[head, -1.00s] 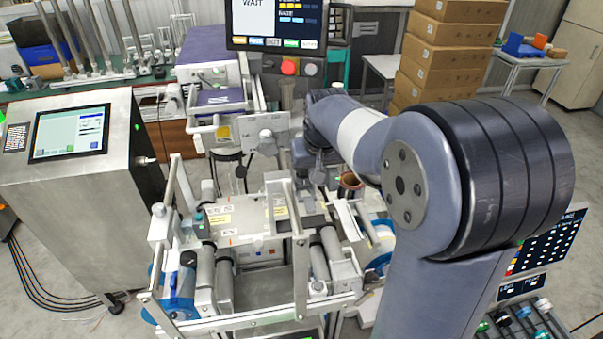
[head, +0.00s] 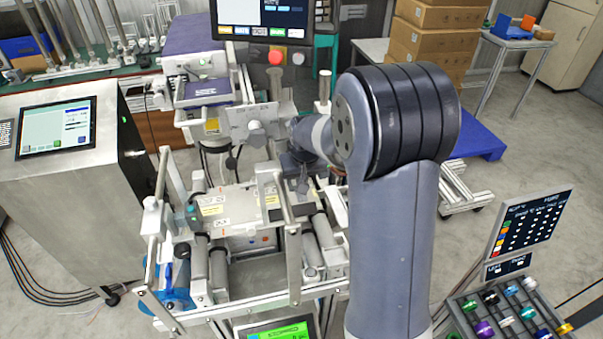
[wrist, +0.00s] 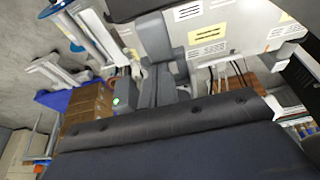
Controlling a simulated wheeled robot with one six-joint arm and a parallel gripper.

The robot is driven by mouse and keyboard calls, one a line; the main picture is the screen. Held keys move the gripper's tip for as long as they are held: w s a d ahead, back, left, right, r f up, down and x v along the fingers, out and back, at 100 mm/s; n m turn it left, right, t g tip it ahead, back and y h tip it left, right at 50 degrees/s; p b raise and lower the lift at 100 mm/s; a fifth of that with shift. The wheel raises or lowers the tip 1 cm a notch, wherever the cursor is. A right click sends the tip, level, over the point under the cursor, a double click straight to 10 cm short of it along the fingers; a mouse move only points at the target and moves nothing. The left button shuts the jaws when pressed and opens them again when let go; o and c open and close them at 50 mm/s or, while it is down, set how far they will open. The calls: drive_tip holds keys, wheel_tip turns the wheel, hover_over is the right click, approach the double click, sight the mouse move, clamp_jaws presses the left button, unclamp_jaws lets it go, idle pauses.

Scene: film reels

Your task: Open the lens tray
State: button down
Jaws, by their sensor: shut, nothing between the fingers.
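I cannot tell for certain which part is the lens tray. One candidate is the sloping rack (head: 462,305) at the lower right of the head view, holding several coloured round pieces. Another is the drawer-like shelf (head: 207,117) under the purple-topped unit at the back. My gripper (head: 303,187) is small and partly hidden at the end of my arm, above the right part of the film machine (head: 240,202). It is shut and empty, well away from the rack.
A steel cabinet with a screen (head: 56,128) stands at the left. A monitor with a red button (head: 275,57) stands behind the film machine. Cartons (head: 425,45) and a blue pallet (head: 478,135) are at the back right. Floor (head: 530,160) is open at the right.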

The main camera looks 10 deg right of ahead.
drive_tip(key=shift+s+b, duration=0.65)
drive_tip(key=shift+s, duration=1.5)
